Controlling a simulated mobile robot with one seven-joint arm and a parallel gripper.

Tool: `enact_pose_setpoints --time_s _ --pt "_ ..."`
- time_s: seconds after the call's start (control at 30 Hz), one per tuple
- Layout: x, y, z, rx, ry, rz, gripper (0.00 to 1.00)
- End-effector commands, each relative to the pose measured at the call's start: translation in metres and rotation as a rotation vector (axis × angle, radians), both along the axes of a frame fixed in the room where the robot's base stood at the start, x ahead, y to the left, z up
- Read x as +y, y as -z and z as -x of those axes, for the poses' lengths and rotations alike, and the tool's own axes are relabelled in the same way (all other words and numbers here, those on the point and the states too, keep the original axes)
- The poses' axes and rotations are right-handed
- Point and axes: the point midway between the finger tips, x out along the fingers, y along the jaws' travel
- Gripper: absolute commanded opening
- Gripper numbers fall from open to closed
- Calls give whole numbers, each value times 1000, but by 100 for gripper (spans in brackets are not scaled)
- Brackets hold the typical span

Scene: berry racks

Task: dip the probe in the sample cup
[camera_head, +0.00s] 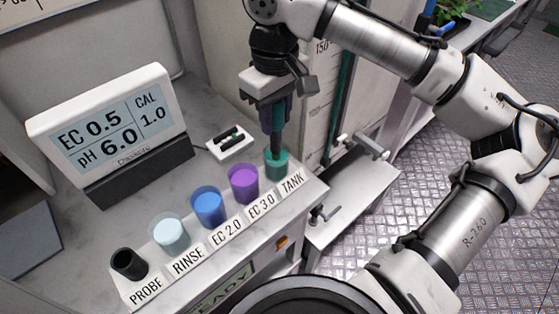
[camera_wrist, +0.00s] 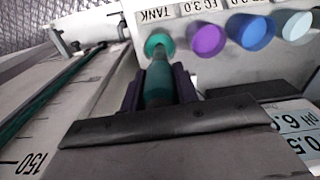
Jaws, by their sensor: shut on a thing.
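My gripper (camera_head: 274,112) points down over the teal TANK cup (camera_head: 284,168) and is shut on the probe, a dark upright stick with a teal body (camera_head: 277,128). The probe's lower end reaches the mouth of the cup and appears to be inside it; how deep it sits is hidden. In the wrist view the teal probe (camera_wrist: 158,84) lies between the fingers, in line with the teal cup (camera_wrist: 158,40). The black PROBE holder (camera_head: 128,264) at the near left of the row is empty.
Purple EC 3.0 (camera_head: 244,184), blue EC 2.0 (camera_head: 208,207) and pale RINSE (camera_head: 169,233) cups stand left of the TANK cup. A meter (camera_head: 105,128) reads EC 0.5, pH 6.0, CAL 1.0. A small white tray (camera_head: 229,142) lies behind the cups. A tall tank gauge stands close right.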

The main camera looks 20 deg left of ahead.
Motion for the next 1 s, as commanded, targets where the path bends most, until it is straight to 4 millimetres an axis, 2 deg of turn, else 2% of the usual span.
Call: enact_pose_setpoints --time_s 0.03,0.7,1.0 --pt "0 -9 0 0 0 -1 7" --pt "0 -62 0 -1 0 0 7" --pt "0 -64 0 -1 0 1 7"
